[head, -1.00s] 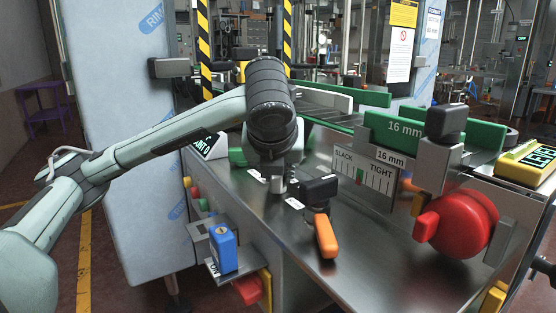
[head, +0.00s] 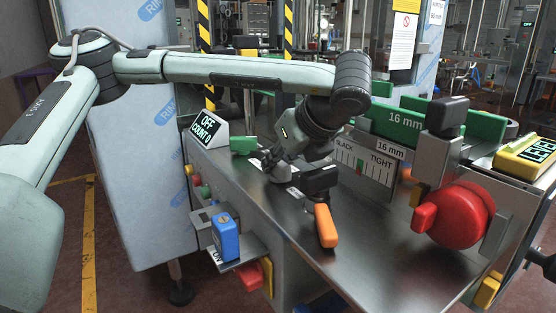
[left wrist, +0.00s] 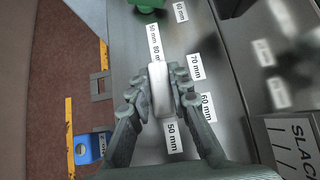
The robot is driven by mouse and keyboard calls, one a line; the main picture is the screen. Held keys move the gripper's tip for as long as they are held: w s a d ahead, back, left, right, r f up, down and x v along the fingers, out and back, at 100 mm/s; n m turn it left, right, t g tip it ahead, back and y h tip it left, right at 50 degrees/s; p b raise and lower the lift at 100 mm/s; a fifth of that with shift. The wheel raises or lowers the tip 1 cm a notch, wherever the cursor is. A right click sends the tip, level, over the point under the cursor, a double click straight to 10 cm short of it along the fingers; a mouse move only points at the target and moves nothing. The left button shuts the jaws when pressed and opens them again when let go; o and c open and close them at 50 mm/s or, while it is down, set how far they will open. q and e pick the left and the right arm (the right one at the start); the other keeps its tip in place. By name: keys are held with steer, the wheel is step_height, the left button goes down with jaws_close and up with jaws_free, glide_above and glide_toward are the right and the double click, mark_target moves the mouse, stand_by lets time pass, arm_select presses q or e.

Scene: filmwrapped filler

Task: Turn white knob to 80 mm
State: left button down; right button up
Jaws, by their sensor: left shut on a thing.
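The white knob (left wrist: 160,90) is a pale elongated bar in the middle of the left wrist view. My left gripper (left wrist: 158,92) is shut on it, one finger on each long side. The knob's upper end is close to the 80 mm label (left wrist: 156,51), and its lower end is close to a 50 mm label (left wrist: 172,138). A 70 mm label (left wrist: 194,67) and a 60 mm label (left wrist: 208,107) lie to the right. I cannot tell which end is the pointer. In the head view my left gripper (head: 270,165) is low over the steel table; the knob is mostly hidden. My right gripper is not in view.
A black block with an orange lever (head: 325,225) stands close to the gripper. A green knob (head: 244,145) and the count display (head: 208,128) are behind it. A blue box (head: 225,238) hangs at the left edge, and a red wheel (head: 455,215) is at the right.

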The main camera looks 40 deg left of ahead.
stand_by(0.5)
arm_select(q)
steer(key=c, duration=1.4)
jaws_free()
steer(key=v, duration=1.2)
steer(key=shift+d, duration=0.1)
